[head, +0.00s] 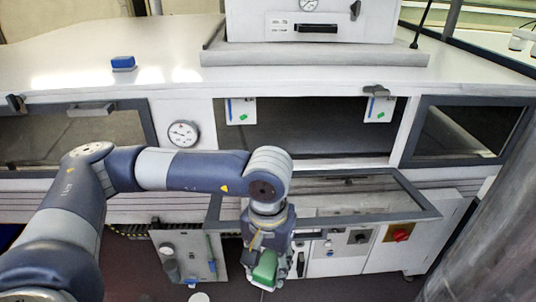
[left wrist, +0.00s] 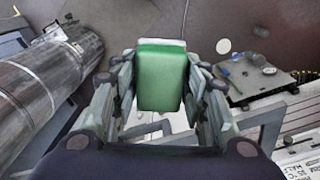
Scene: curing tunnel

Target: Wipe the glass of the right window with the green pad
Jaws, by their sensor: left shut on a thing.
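The green pad (head: 264,268) is in my left gripper (head: 268,274), low in front of the machine in the head view. In the left wrist view the green pad (left wrist: 160,82) sits between the two fingers, which are shut on it; its upper edge is pale. The right window (head: 466,131) is a dark pane in a grey frame on the right of the machine front. It is closed, and the pad is well below and to the left of it, touching no glass. My right gripper is in neither view.
The middle opening (head: 310,130) has a hinged frame (head: 410,205) folded out below it, beside my left gripper. The left window (head: 75,135) is behind my arm. A blue block (head: 123,63) lies on top. A thick grey pillar (head: 485,220) stands at the right.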

